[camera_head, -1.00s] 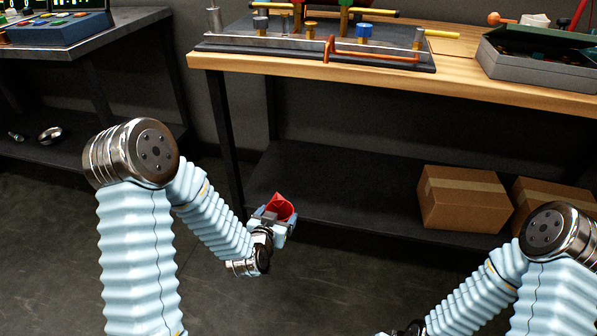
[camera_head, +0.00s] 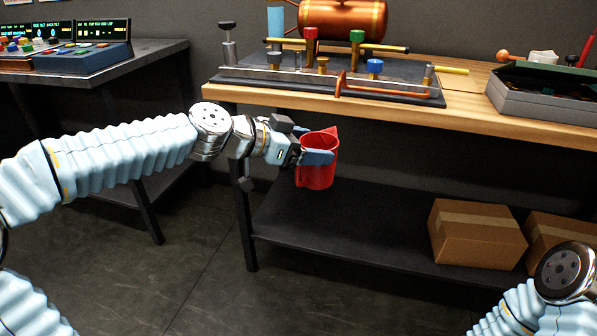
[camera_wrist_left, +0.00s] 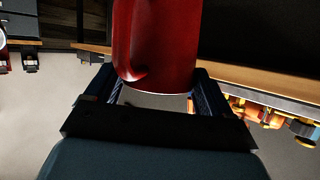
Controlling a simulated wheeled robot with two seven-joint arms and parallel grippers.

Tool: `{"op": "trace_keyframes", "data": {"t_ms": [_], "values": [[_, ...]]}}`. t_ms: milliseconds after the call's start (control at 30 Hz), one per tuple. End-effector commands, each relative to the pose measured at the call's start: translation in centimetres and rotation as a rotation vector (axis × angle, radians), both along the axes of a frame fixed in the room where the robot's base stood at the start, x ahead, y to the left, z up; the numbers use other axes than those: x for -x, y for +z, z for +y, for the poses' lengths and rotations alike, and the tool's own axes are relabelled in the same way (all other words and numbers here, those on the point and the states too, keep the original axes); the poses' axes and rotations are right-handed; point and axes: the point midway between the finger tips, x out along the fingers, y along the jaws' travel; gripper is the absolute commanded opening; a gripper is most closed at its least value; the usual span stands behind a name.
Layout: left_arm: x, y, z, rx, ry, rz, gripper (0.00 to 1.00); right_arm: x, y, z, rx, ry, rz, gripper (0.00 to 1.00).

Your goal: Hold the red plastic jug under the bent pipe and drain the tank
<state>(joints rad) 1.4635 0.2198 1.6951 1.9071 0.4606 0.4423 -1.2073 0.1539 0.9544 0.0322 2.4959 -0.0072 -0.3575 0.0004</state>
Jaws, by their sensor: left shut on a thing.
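The red plastic jug (camera_head: 318,172) is held upright in my left gripper (camera_head: 314,157), in front of and a little below the front edge of the workbench. The gripper's fingers are shut on the jug's sides. The copper tank (camera_head: 343,18) lies behind the board. My right gripper is out of view.
The valve board (camera_head: 400,93) carries red, green and blue knobs and sits on the wooden workbench (camera_head: 470,118). A grey toolbox (camera_head: 545,105) is at right. Cardboard boxes (camera_head: 478,235) stand on the lower shelf (camera_head: 335,235). A control panel (camera_head: 82,58) is at left.

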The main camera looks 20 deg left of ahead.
Motion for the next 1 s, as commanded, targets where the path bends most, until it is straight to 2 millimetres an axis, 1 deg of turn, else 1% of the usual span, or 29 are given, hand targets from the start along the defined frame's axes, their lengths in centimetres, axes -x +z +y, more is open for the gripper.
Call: {"op": "trace_keyframes", "data": {"t_ms": [33, 167, 267, 367, 567, 1000], "values": [[0.4, 0.7, -0.3, -0.001, -0.024, 0.0, 0.46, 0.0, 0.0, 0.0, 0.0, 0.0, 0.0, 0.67], [1.2, 1.7, -1.1, 0.001, -0.075, 0.0, 0.46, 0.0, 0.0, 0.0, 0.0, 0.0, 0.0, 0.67], [1.1, 1.9, -1.3, 0.003, -0.085, -0.001, 0.46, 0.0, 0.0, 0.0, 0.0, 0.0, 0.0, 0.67], [0.4, 2.0, -1.3, 0.006, -0.086, -0.001, 0.46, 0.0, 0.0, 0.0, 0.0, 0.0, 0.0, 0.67], [-1.5, 1.9, -1.5, 0.004, -0.087, 0.0, 0.46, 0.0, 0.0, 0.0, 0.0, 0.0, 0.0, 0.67], [-6.7, 1.8, -1.4, 0.003, -0.083, 0.001, 0.46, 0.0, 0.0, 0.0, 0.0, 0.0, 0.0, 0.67]]}}
